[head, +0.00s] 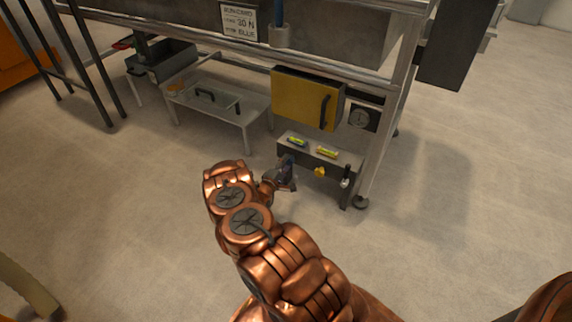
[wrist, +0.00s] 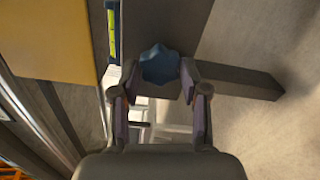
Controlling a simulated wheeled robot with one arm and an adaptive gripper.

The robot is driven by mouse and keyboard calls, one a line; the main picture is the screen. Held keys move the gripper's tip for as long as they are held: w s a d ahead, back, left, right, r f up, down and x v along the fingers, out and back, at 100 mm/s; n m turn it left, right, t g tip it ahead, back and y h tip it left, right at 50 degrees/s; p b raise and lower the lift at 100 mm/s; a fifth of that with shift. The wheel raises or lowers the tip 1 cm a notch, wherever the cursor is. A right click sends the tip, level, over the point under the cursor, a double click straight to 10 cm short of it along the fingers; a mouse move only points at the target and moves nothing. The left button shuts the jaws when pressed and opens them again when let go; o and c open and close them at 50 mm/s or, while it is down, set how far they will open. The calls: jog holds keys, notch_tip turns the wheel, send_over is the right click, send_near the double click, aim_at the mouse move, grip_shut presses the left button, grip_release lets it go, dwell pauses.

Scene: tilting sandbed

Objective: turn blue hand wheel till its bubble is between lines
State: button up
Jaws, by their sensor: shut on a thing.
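The blue hand wheel (wrist: 160,65) is a lobed knob on the front of a grey box (head: 310,152) low on the bench. In the wrist view my gripper (wrist: 161,80) has one finger on each side of the wheel, shut on it. In the head view my gripper (head: 287,172) is at the left part of the box front and hides most of the wheel. Two level vials lie on the box top: a left one (head: 297,141) and a right one (head: 327,152). A yellow-green vial (wrist: 113,35) shows in the wrist view; its bubble is too small to read.
A yellow knob (head: 320,171) and a small handle (head: 345,178) are on the box front to the right. A low table (head: 240,112) stands left. The floor in front is clear.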

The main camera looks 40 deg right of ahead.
jog(key=n, duration=0.4)
jog(key=shift+s+f+n, duration=0.1)
jog(key=shift+n, duration=0.2)
jog(key=n, duration=0.4)
jog(key=shift+s+n, duration=0.1)
jog(key=shift+n, duration=0.2)
jog(key=o, duration=1.1)
jog(key=v, duration=1.2)
